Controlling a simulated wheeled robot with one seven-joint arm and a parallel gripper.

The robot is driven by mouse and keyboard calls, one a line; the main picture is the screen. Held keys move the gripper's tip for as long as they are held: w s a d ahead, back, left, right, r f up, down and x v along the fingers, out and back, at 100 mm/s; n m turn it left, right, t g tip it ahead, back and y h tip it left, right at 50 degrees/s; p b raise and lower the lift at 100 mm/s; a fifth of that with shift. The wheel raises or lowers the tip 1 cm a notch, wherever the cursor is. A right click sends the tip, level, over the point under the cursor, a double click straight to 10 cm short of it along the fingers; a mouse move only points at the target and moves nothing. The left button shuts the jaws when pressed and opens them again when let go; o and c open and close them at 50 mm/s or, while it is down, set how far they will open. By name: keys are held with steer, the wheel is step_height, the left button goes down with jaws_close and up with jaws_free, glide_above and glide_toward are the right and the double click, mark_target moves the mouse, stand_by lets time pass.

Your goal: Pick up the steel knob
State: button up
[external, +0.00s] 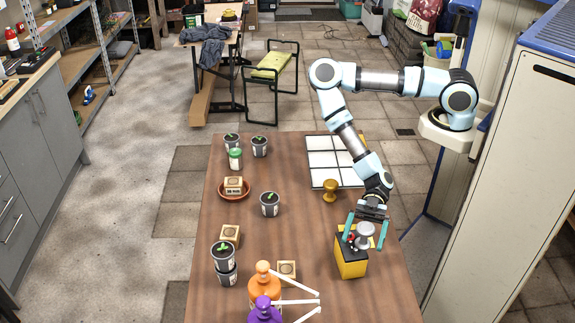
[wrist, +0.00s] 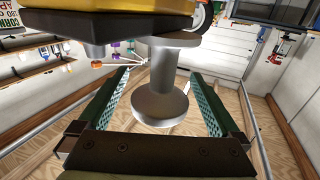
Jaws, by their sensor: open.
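The steel knob (external: 364,238) is a grey, round-headed piece on top of a yellow box with a black top (external: 352,265) at the right of the table. In the wrist view the steel knob (wrist: 163,98) shows a wide disc head on a narrower stem, with the yellow box (wrist: 140,18) at the picture's top. My gripper (external: 363,236) is above the box, its teal fingers apart on either side of the knob. In the wrist view my gripper (wrist: 160,75) is open, with visible gaps between the knob and both fingers. Whether the fingers touch the box is unclear.
A brass knob (external: 330,190) stands near a white tiled panel (external: 325,160) behind the gripper. Orange (external: 264,280) and purple (external: 264,310) bottles with white spouts stand front left of the box. Potted seedlings (external: 270,204) and wooden blocks (external: 229,235) occupy the left side.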

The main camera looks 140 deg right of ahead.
jaws_close()
stand_by(0.7)
